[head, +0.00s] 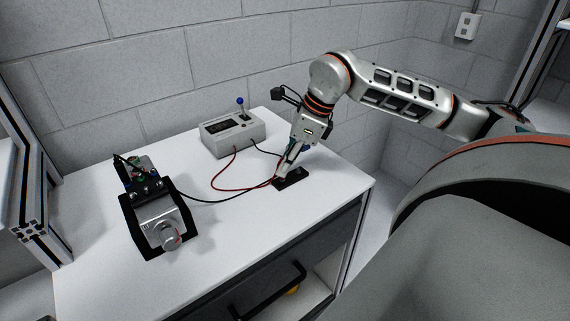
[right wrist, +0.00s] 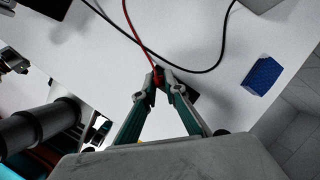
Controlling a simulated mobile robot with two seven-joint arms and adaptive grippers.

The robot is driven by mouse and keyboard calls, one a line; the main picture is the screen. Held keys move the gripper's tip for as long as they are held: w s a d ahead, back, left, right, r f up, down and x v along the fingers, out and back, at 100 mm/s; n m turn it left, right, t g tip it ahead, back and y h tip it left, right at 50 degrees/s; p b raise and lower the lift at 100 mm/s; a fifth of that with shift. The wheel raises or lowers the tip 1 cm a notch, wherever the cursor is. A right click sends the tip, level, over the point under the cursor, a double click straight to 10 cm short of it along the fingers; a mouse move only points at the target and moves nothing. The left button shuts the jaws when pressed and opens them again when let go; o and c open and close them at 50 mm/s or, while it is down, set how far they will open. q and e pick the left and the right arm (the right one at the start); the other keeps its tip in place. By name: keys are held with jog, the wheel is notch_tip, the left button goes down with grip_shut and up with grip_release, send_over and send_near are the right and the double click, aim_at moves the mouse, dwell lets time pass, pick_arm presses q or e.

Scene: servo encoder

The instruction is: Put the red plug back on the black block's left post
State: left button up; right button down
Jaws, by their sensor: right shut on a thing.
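The red plug (right wrist: 157,77) is between my right gripper's fingertips (right wrist: 160,72) in the right wrist view, with its red lead running up and away. In the head view my right gripper (head: 281,176) points down at the black block (head: 296,180), which lies flat on the white table. The black block also shows partly behind the fingers in the right wrist view (right wrist: 193,97). The fingers hide its posts, and I cannot tell whether the plug touches one. My left gripper is not in view.
A grey meter box (head: 231,134) with a blue-topped lever stands at the back. A motor on a black stand (head: 157,220) is at the left. A black lead (head: 215,201) crosses the table. A blue block (right wrist: 263,75) lies right in the right wrist view. The front tabletop is clear.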

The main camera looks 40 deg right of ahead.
jog(key=shift+f, duration=0.15)
dwell(0.6)
jog(key=c, duration=2)
grip_release()
jog(key=shift+r+p, duration=1.4)
jog(key=shift+r, duration=0.5)
jog(key=shift+r+p, duration=1.55)
jog(key=shift+r, duration=0.15)
jog(key=shift+f, duration=0.1)
